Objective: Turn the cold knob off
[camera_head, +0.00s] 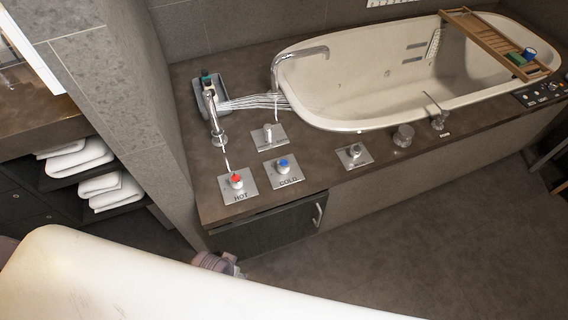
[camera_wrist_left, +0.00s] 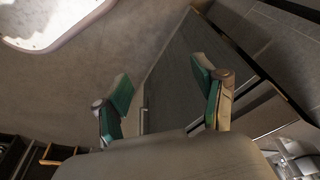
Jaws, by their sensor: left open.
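The cold knob (camera_head: 283,166) is a short silver knob with a blue top. It stands on a square metal plate marked COLD, near the front edge of the brown tub deck. How far it is turned cannot be told. The hot knob (camera_head: 236,181), with a red top, stands on a like plate to its left. In the left wrist view my left gripper (camera_wrist_left: 161,84) is open and empty, its green-padded fingers wide apart. It appears low beside the cabinet front, apart from the knobs. The cold knob does not show in that view. My right gripper is not in view.
A cabinet door with a handle (camera_head: 318,214) is below the knobs. A tall faucet (camera_head: 217,128) and a lever plate (camera_head: 269,136) stand behind them, another control plate (camera_head: 354,155) to the right. The bathtub (camera_head: 340,85) is beyond. A stone wall (camera_head: 130,90) bounds the left; floor is clear to the right.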

